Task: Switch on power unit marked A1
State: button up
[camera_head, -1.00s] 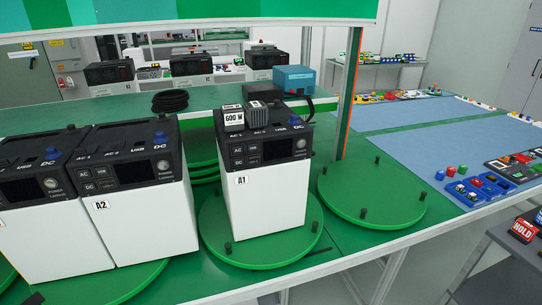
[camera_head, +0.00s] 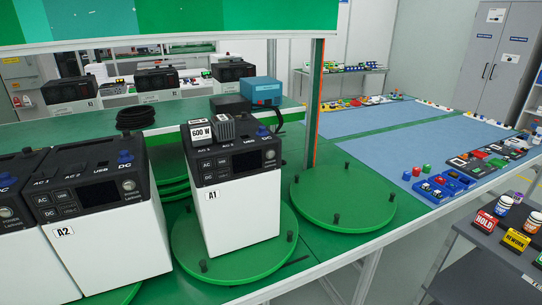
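The power unit marked A1 (camera_head: 239,205) stands upright on a round green turntable (camera_head: 184,248) in the middle of the view. It has a white body and a black top with a small dark screen, several buttons and a round silver knob at the right of its front panel. My gripper is not in view.
The unit marked A2 (camera_head: 112,240) stands close at the left, with another beside it. An empty green turntable (camera_head: 345,199) lies to the right. A green overhead panel (camera_head: 170,22) and a post (camera_head: 313,105) stand near A1. A grey side table (camera_head: 497,245) holds signs at the lower right.

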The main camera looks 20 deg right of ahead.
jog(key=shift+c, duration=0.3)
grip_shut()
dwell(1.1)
